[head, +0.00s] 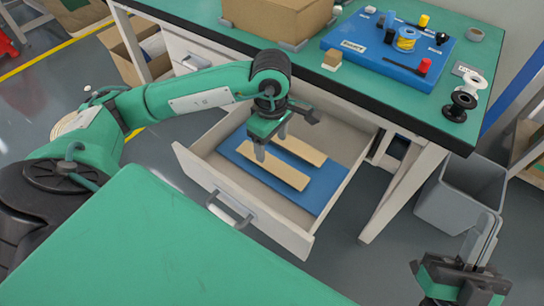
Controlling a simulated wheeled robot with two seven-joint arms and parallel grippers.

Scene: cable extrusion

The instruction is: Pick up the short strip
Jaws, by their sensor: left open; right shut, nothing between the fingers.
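Two pale wooden strips lie side by side on a blue mat (229,151) in the open drawer (206,186). The near strip (276,171) looks longer. The far strip (304,151) looks shorter, though its left end is close to my gripper and may be partly hidden. My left gripper (271,147) reaches down into the drawer with its fingers apart and empty, over the left ends of the strips. I cannot tell whether the fingertips touch anything. My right gripper (484,238) is shut and empty at the lower right, away from the drawer.
The green-topped workbench (313,75) overhangs the drawer's back. It holds a cardboard box (277,17), a blue board (372,55) with spools and small parts, and loose spools. A grey bin (447,202) stands on the floor at the right. The drawer walls surround my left gripper.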

